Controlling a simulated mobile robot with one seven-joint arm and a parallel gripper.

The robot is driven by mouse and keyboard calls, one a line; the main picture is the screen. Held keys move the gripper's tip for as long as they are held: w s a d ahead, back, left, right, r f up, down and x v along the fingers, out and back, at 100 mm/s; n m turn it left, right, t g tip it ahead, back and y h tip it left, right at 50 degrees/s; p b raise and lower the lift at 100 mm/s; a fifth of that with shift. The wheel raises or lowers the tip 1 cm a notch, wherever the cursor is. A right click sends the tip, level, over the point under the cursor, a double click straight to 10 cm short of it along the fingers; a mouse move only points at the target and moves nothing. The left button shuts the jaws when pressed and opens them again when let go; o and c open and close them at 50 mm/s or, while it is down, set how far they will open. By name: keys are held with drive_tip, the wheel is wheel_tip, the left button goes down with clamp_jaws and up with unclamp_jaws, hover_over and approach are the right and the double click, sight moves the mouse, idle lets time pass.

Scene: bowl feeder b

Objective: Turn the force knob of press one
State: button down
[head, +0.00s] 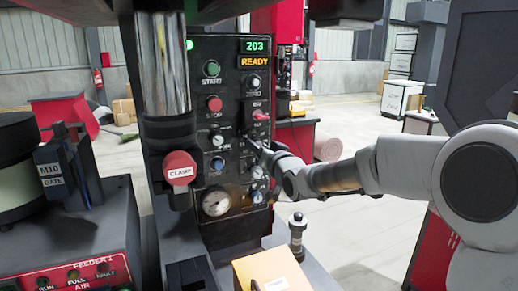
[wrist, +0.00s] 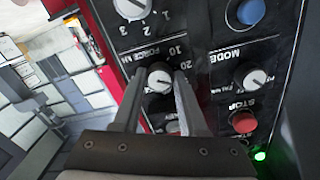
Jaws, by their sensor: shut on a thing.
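The force knob (wrist: 159,77) is a round knob with a pale face, under a "FORCE" label with a number scale, on the black control panel (wrist: 206,28) in the wrist view. My gripper (wrist: 162,82) has one finger on each side of it and is shut on it. The fingers hide part of the knob's sides. In the head view, my gripper (head: 254,144) reaches from the right to the panel (head: 236,102), at mid-height on its right side. The panel's displays read 203 and READY.
Close by on the panel are the mode knob (wrist: 254,78), the stop button (wrist: 243,122) and a numbered knob (wrist: 131,7). A yellow box (head: 272,270) lies below.

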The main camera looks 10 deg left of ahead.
drive_tip(key=shift+m, duration=1.2)
drive_tip(key=shift+c, duration=2.2)
unclamp_jaws()
drive_tip(key=shift+s+d, duration=0.1)
drive_tip(key=p+v, duration=0.1)
drive_tip(key=v, duration=1.6)
drive_tip(key=shift+p, duration=0.35)
drive_tip(key=shift+s, duration=0.1)
